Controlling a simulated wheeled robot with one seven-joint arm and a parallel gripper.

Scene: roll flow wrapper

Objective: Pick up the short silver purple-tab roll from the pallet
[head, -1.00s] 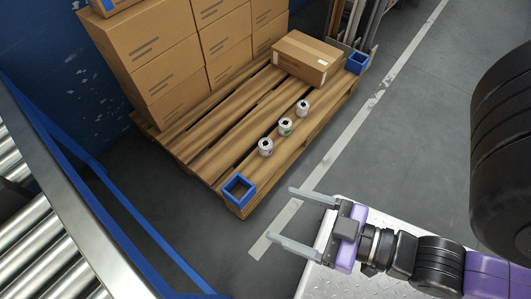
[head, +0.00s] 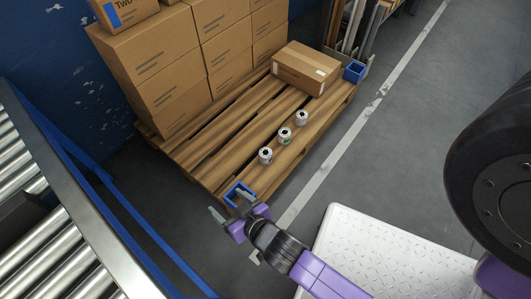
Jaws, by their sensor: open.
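Three short silver rolls with dark cores stand in a slanting row on the wooden pallet (head: 214,158): a near one (head: 265,156), a middle one (head: 284,136) and a far one (head: 301,118). Their tabs are too small for me to tell which one is purple. My gripper (head: 229,204) is open and empty at the pallet's near corner. It appears in front of the blue corner bracket and partly hides it. It is apart from the rolls, below and left of the near one in the picture.
Stacked cartons (head: 160,60) fill the pallet's back left. A single carton (head: 305,68) lies toward its far end. Blue corner brackets stand at the near corner (head: 238,188) and far corner (head: 354,71). A roller conveyor (head: 40,235) runs at left. Grey floor lies right of the pallet.

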